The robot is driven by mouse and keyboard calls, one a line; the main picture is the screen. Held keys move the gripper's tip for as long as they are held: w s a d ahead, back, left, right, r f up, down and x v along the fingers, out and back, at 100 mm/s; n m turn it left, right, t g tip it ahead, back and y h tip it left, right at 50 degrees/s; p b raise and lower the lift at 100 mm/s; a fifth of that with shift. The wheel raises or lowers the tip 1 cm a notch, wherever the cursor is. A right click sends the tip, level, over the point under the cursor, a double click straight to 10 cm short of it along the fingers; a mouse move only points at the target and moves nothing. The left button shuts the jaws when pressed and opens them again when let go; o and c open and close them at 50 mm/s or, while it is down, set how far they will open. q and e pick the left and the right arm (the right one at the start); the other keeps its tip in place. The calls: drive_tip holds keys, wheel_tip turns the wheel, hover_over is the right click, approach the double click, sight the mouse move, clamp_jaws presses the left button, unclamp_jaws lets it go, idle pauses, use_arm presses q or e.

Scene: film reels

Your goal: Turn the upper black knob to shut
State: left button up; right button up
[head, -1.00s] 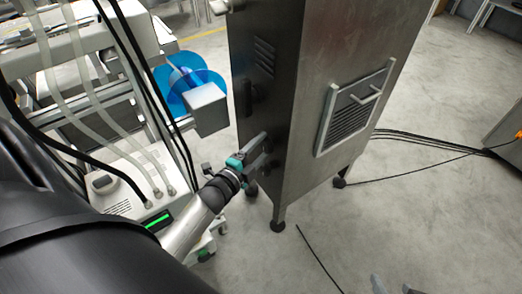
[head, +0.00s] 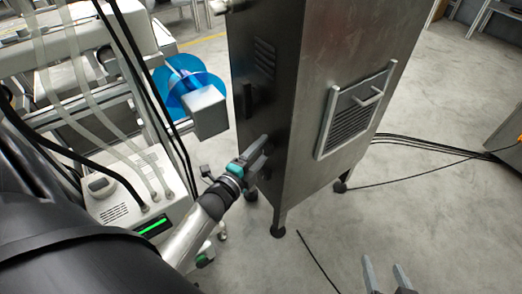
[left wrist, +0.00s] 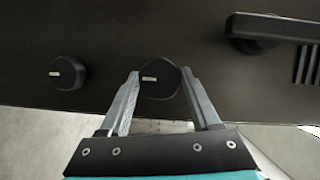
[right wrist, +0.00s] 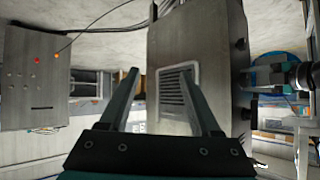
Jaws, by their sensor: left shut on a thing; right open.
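The upper black knob (left wrist: 160,81) is on the dark face of the metal cabinet (head: 265,125). In the left wrist view it sits between the two fingers of my left gripper (left wrist: 161,76), which is shut on it. Its pale mark lies level in that view. A second black knob (left wrist: 67,73) sits to its left, apart from the fingers, its mark also level. In the head view my left gripper (head: 262,143) reaches the dark face and hides the held knob. My right gripper (head: 385,268) is open and empty at the bottom edge; its spread fingers show in the right wrist view (right wrist: 160,75).
A black handle (left wrist: 268,30) stands out from the same face, right of the held knob in the left wrist view. A vent panel (head: 352,110) is on the cabinet's side. A blue reel (head: 190,78) and white equipment stand at left. Cables (head: 430,142) cross the floor.

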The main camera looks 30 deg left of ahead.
use_arm(q)
drive_tip(key=o, duration=1.4)
drive_tip(key=shift+s, duration=0.1)
drive_tip(key=shift+s+p, duration=0.45)
drive_tip(key=shift+s, duration=0.45)
drive_tip(key=shift+s+r+p, duration=0.2)
drive_tip(key=shift+s+p, duration=0.75)
drive_tip(key=shift+s, duration=2.4)
drive_tip(key=shift+s+r+p, duration=0.2)
drive_tip(key=shift+s+p, duration=0.75)
drive_tip(key=shift+s, duration=2.35)
use_arm(e)
drive_tip(key=s+d+f+g+h, duration=0.2)
drive_tip(key=s+d+g+h, duration=0.1)
drive_tip(key=s+d+g, duration=0.2)
drive_tip(key=shift+d+f+m+g, duration=0.3)
drive_tip(key=shift+d+g, duration=0.2)
drive_tip(key=shift+d, duration=0.4)
use_arm(q)
drive_tip(key=shift+w, duration=0.1)
